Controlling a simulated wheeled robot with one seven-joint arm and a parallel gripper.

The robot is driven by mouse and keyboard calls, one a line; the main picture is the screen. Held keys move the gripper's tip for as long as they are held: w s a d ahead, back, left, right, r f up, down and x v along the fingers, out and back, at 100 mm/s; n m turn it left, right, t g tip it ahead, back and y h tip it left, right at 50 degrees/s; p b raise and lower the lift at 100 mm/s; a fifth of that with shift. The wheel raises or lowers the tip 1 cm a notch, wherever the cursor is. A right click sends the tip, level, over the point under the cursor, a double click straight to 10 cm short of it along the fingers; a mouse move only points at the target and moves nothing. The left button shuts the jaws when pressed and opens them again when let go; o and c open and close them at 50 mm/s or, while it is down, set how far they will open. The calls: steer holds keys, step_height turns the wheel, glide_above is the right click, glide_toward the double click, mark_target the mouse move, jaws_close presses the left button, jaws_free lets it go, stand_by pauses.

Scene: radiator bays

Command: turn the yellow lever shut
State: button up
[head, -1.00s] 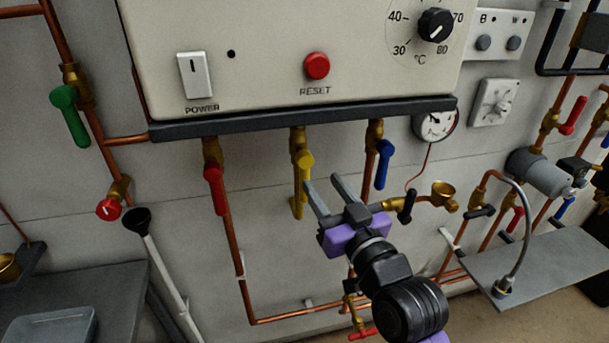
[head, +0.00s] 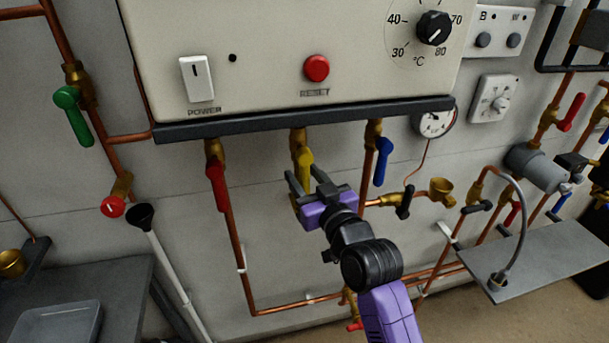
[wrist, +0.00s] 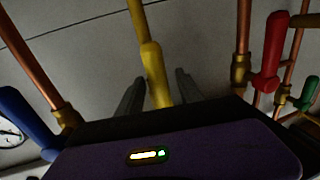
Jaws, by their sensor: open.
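The yellow lever (head: 304,157) hangs from a brass valve under the boiler, between a red lever and a blue lever. It points down, in line with its pipe. My gripper (head: 304,180) is open, with its two fingers reaching up at the yellow lever's lower part. In the wrist view the yellow lever (wrist: 154,75) runs between the two open finger tips (wrist: 158,85), with a gap on each side. My gripper's body hides the lever's lower end in the head view.
The red lever (head: 217,187) hangs close on the left and the blue lever (head: 382,161) close on the right. The boiler's dark bottom edge (head: 230,125) is just above. A brass fitting with a black handle (head: 405,203) sits to the right.

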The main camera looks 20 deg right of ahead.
jaws_close()
stand_by(1.4)
